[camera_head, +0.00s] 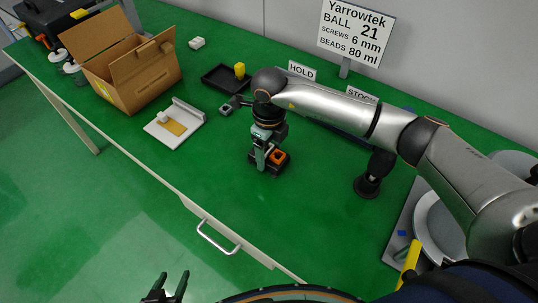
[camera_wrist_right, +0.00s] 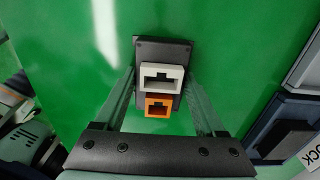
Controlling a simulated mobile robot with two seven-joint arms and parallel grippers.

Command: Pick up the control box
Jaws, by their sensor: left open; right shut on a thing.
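The control box (camera_head: 272,168) is a small dark block at the middle of the green table in the head view. In the right wrist view the control box (camera_wrist_right: 160,50) shows a white socket (camera_wrist_right: 158,76) and an orange socket (camera_wrist_right: 158,106) on its face. My right gripper (camera_head: 264,160) comes down over it, with one finger along each side, shut on it. I cannot tell whether the box touches the table. My left gripper (camera_head: 172,284) is open and empty at the bottom of the head view, short of the table's front edge.
An open cardboard box (camera_head: 142,84) and a white fixture (camera_head: 186,112) stand to the left. A black tray (camera_head: 216,80) with a yellow piece (camera_head: 239,71) lies behind. A dark upright stand (camera_head: 376,170) is to the right. The table in front of the box is clear.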

